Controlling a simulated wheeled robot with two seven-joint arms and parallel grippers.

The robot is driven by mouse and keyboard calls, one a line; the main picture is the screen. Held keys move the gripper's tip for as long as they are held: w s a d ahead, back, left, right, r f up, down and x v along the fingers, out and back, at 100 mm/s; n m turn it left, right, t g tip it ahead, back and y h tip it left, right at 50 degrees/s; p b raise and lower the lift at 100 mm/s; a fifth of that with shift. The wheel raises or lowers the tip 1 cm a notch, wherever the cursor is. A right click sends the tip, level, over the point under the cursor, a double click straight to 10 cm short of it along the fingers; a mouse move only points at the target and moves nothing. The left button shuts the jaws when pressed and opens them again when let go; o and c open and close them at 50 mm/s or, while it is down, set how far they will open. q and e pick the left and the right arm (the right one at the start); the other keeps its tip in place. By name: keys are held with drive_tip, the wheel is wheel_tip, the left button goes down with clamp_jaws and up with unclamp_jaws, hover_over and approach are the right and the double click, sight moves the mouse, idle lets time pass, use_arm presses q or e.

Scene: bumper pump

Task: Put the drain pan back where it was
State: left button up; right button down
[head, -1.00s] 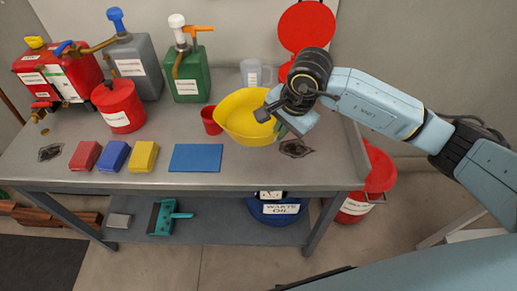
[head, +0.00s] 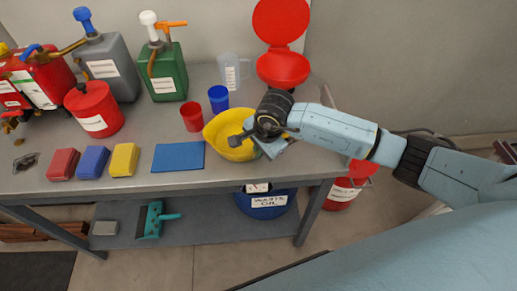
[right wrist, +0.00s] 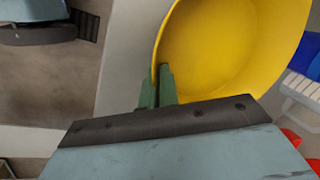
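The yellow drain pan (head: 222,127) is upright over the right part of the workbench, to the right of the blue mat. My right gripper (head: 250,137) is at the pan's right side. In the right wrist view, the gripper's green fingers (right wrist: 157,88) are closed together on the rim of the pan (right wrist: 220,50). My wrist hides part of the pan in the head view. I cannot tell whether the pan's bottom touches the bench. My left gripper is not in view.
A red cup (head: 191,117) and a blue cup (head: 218,98) stand close behind the pan. Behind them are a clear jug (head: 230,72) and a red open-lidded container (head: 283,68). The blue mat (head: 178,156) lies left of the pan. Red, blue and yellow blocks line the bench front.

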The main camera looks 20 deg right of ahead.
drive_tip(key=c, duration=2.1)
unclamp_jaws()
drive_tip(key=shift+f, duration=0.1)
drive_tip(key=o, duration=0.4)
drive_tip(key=shift+r, duration=0.2)
drive_tip(key=shift+r, duration=0.35)
drive_tip(key=v, duration=1.1)
drive_tip(key=shift+s+d+r, duration=0.1)
drive_tip(key=shift+r, duration=0.05)
